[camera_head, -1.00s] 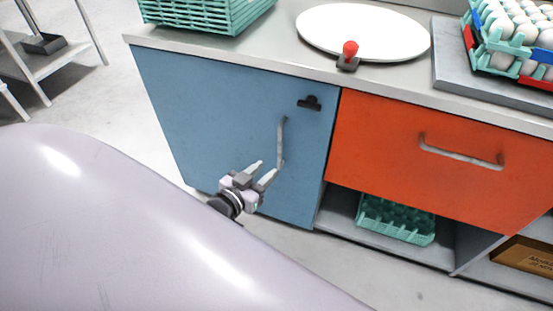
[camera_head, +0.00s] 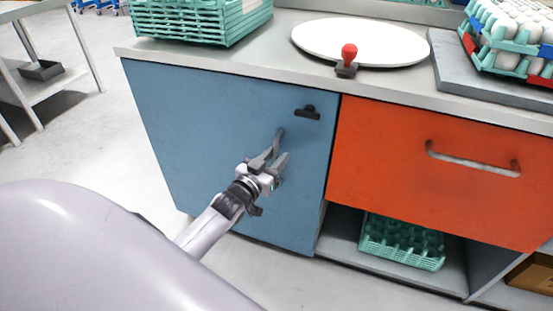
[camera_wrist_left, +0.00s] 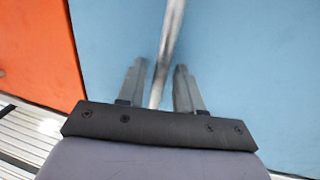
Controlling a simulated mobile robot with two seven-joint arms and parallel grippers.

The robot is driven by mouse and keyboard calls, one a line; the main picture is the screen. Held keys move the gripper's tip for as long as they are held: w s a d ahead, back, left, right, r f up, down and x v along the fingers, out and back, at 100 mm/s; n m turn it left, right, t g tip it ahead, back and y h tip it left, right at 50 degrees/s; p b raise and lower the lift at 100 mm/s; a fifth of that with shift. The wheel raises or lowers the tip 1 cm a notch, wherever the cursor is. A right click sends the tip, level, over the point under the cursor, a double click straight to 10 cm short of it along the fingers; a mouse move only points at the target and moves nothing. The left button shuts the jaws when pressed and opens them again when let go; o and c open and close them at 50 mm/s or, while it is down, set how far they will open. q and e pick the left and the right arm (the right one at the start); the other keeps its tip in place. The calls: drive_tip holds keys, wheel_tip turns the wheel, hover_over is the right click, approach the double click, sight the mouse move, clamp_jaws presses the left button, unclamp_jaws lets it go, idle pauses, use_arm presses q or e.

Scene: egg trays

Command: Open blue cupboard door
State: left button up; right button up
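The blue cupboard door (camera_head: 190,125) is shut, under the counter at the left. Its grey vertical bar handle (camera_head: 280,136) is near the door's right edge, and its lower part is hidden by my gripper. My left gripper (camera_head: 276,160) is at the handle. In the left wrist view the handle (camera_wrist_left: 172,40) runs between the two separated fingers of the gripper (camera_wrist_left: 160,75), against the blue door (camera_wrist_left: 240,60). The fingers are open, with a gap visible beside the bar. My right gripper is not in view.
To the right is an orange drawer (camera_head: 430,165) over a shelf with a green tray (camera_head: 402,245). The counter (camera_head: 280,60) above holds green crates (camera_head: 200,20) and a red-knobbed stamp (camera_head: 348,58).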

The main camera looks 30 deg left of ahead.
use_arm(q)
drive_tip(key=shift+w, duration=0.4)
clamp_jaws()
